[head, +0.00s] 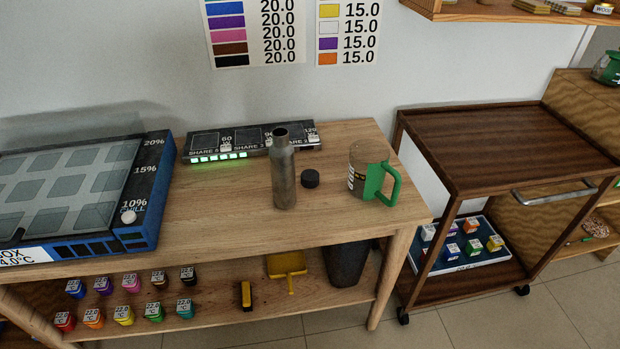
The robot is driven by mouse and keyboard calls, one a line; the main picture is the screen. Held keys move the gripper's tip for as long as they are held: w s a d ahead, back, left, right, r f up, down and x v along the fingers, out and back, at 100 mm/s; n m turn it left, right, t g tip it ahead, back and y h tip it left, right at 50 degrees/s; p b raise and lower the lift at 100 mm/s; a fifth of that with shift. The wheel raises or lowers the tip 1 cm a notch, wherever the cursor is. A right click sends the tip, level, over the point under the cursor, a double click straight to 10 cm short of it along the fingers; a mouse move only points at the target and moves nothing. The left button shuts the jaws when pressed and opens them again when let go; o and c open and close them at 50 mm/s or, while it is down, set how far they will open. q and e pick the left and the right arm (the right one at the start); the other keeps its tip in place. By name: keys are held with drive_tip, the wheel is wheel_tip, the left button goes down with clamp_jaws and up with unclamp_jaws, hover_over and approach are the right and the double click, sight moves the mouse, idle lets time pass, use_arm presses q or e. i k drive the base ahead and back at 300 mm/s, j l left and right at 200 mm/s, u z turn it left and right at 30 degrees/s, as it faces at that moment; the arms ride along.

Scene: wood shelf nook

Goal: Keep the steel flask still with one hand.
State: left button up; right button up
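The steel flask (284,176) stands upright on the light wooden table (235,215), a grey cylinder with a narrower neck and an open top. Neither of my grippers shows in the head view, and nothing is touching the flask.
A jug with a green handle (370,174) stands right of the cap. A dark panel with green lights (215,143) lies behind the flask. A blue-edged box (150,190) fills the table's left. A dark wooden cart (500,140) stands right. Table front is clear.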

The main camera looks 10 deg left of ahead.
sight(281, 152)
drive_tip(key=i+l+u, duration=0.15)
drive_tip(key=l, duration=0.3)
drive_tip(key=i+l+u, duration=0.2)
drive_tip(key=l, duration=0.25)
drive_tip(key=i+l+u, duration=0.15)
drive_tip(key=l, duration=0.3)
drive_tip(key=l+u, duration=0.2)
drive_tip(key=l, duration=0.3)
drive_tip(key=i+l+u, duration=0.15)
drive_tip(key=l, duration=0.35)
